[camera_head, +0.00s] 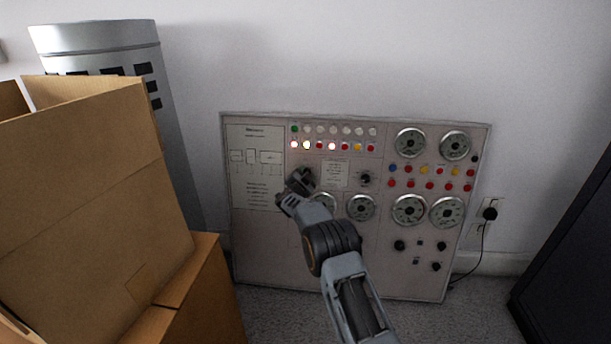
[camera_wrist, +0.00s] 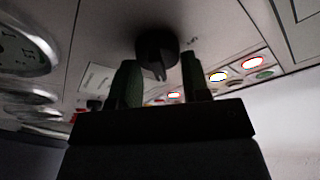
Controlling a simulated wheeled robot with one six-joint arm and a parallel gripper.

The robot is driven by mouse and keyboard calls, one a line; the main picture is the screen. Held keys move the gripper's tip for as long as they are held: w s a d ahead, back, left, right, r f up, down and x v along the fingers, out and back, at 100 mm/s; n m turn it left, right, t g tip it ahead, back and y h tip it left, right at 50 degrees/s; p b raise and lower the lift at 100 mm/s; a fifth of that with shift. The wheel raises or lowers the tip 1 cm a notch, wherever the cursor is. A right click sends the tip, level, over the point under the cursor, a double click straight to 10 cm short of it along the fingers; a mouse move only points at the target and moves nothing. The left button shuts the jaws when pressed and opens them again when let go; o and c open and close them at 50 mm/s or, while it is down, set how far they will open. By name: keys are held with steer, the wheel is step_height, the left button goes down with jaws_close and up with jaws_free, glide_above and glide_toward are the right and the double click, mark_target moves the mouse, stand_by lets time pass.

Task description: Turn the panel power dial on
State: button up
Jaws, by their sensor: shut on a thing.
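The control panel (camera_head: 262,215) leans upright against the wall, with rows of coloured lamps, round gauges and black knobs. My gripper (camera_head: 299,181) reaches its left-middle part, below the lit lamps, and hides the knob there in the head view. In the wrist view a round black dial (camera_wrist: 157,46) with a pointed grip is between the two fingers of my gripper (camera_wrist: 160,74). The gripper is shut on the dial. Where the fingers touch it is dark and hard to make out. Several lamps (camera_head: 307,145) in the upper left rows glow.
Cardboard boxes (camera_head: 90,190) stand at the left, in front of a grey cylinder (camera_head: 100,38). A second black knob (camera_head: 366,178) is right of my gripper. A dark cabinet (camera_head: 575,260) stands at the right. A plug and cable (camera_head: 489,214) hang beside the panel.

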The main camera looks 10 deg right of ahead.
steer(key=shift+r+m, duration=0.1)
steer(key=shift+m, duration=0.3)
steer(key=o, duration=0.9)
steer(key=shift+p+v, duration=1.9)
steer(key=shift+v, duration=5)
steer(key=shift+a+r, duration=0.1)
